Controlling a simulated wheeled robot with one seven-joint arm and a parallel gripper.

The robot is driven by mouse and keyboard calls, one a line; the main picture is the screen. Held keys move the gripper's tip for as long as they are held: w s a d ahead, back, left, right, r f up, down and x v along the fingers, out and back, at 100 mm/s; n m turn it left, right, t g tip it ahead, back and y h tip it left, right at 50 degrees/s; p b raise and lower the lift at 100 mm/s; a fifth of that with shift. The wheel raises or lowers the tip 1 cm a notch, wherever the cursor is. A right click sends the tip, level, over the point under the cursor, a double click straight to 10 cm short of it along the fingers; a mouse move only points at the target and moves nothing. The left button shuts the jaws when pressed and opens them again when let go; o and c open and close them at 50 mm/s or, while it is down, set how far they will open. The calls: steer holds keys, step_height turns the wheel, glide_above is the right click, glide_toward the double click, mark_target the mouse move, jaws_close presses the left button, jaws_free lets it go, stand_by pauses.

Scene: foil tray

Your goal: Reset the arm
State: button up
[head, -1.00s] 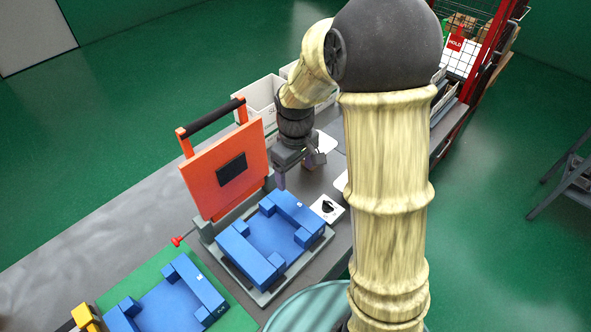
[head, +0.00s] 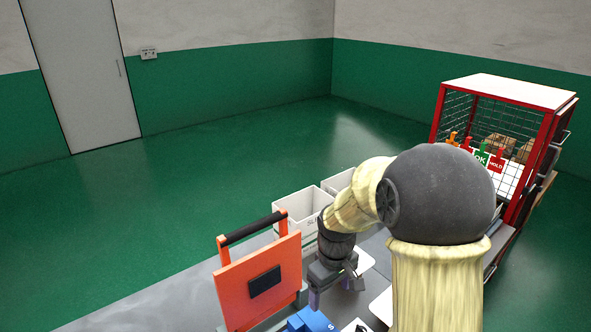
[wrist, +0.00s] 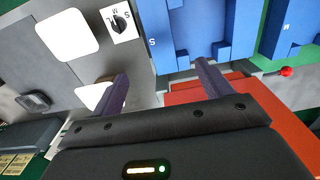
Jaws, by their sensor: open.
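My gripper (wrist: 164,84) is open and empty in the wrist view, its two dark fingers wide apart above the grey bench (wrist: 66,72). In the head view my gripper (head: 316,298) hangs over the bench, just right of an orange panel with a black handle (head: 230,283). My arm is bent, and its large dark joint and pale link hide part of the bench. A blue fixture (wrist: 185,32) lies beyond the fingers in the wrist view. Its edge also shows at the bottom of the head view (head: 312,320).
White bins (head: 295,215) stand behind my gripper. A red-framed wire cage (head: 505,120) with coloured tags stands at the right. A dial plate (wrist: 119,23) and white pads (wrist: 67,35) lie on the bench. A red knob (wrist: 286,72) sticks out near the orange panel. Green floor is open at the left.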

steer(key=s+d+r+m+t, duration=0.1)
steer(key=s+d+m+t, duration=0.1)
steer(key=s+m, duration=0.4)
steer(key=s+d, duration=0.1)
steer(key=s, duration=0.4)
steer(key=shift+s+d+r+m+t, duration=0.2)
steer(key=shift+d+r+m+t, duration=0.1)
steer(key=shift+d, duration=0.05)
stand_by(1.9)
